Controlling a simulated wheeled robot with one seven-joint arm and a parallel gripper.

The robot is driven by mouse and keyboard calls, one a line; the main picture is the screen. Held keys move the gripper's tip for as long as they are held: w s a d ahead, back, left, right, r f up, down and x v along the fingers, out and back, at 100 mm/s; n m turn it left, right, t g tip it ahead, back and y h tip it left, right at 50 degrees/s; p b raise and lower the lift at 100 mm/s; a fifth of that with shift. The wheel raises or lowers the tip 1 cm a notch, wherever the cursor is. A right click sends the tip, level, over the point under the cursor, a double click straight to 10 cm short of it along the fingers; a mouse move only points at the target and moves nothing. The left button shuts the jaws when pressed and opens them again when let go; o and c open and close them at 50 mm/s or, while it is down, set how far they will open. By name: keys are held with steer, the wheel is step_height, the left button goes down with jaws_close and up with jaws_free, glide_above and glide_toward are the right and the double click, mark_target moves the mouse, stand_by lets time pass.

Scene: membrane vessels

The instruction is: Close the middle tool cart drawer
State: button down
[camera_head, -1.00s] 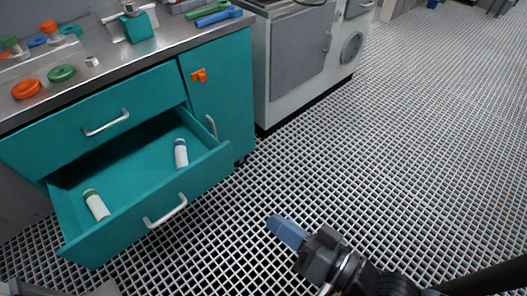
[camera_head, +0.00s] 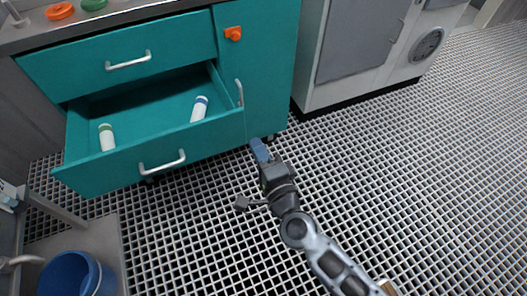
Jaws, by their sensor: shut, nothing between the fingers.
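My gripper (camera_head: 259,150) is shut and empty, with blue fingers, just right of the open drawer's front corner and in front of the cart's cupboard door. Whether it touches the cart I cannot tell.
A grey and white cabinet (camera_head: 352,45) stands right of the cart. At the lower left are a grey surface (camera_head: 105,235) and a blue bucket (camera_head: 68,275). The grated floor (camera_head: 430,170) to the right is clear.

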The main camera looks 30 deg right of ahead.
mark_target(238, 112)
steer(key=w+b, duration=0.1)
steer(key=w, duration=0.9)
steer(key=shift+d, duration=0.1)
steer(key=shift+w, duration=0.15)
